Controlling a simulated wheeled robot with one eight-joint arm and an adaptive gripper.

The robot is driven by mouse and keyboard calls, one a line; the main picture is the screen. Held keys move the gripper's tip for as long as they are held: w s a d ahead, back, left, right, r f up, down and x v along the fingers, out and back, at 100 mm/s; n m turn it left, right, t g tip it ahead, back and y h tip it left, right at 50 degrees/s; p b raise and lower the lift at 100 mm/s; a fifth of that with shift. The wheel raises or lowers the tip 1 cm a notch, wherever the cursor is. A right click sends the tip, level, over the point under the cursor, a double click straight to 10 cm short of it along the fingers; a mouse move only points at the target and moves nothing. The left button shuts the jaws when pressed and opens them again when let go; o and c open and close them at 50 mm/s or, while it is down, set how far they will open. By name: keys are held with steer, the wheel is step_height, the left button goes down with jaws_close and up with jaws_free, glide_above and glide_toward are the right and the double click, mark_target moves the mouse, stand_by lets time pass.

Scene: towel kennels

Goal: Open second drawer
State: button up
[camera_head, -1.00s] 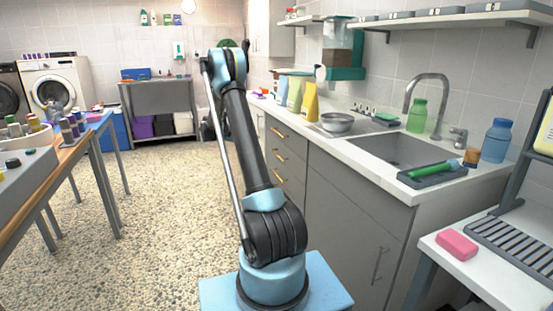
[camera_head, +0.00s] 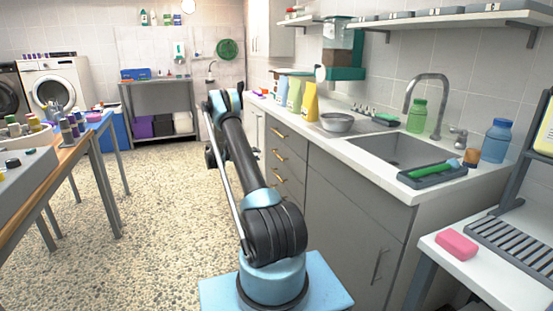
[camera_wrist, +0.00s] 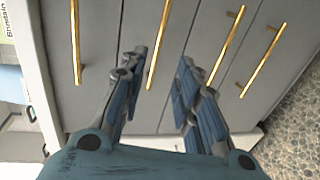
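The grey drawer unit stands under the counter. In the head view its top drawer handle (camera_head: 278,132) and second drawer handle (camera_head: 279,155) are gold bars, and the drawers look shut. In the wrist view the drawers run sideways, with the counter side at left. The top handle (camera_wrist: 76,40) is left of my gripper (camera_wrist: 161,58). The second handle (camera_wrist: 161,40) shows between my open fingers, which point at the drawer fronts. I cannot tell the remaining distance, and no grip shows. In the head view my gripper is mostly hidden behind my arm.
Lower handles (camera_wrist: 226,45) lie to the right in the wrist view. A wooden-topped table (camera_head: 55,165) stands at left. The pebbled floor (camera_head: 150,210) between is clear.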

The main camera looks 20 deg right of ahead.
mark_target(277, 155)
steer(key=d+f, duration=0.1)
steer(key=d, duration=0.3)
steer(key=d+f, duration=0.1)
steer(key=d, duration=0.9)
steer(key=shift+w+f, duration=0.25)
steer(key=shift+f, duration=0.15)
jaws_close()
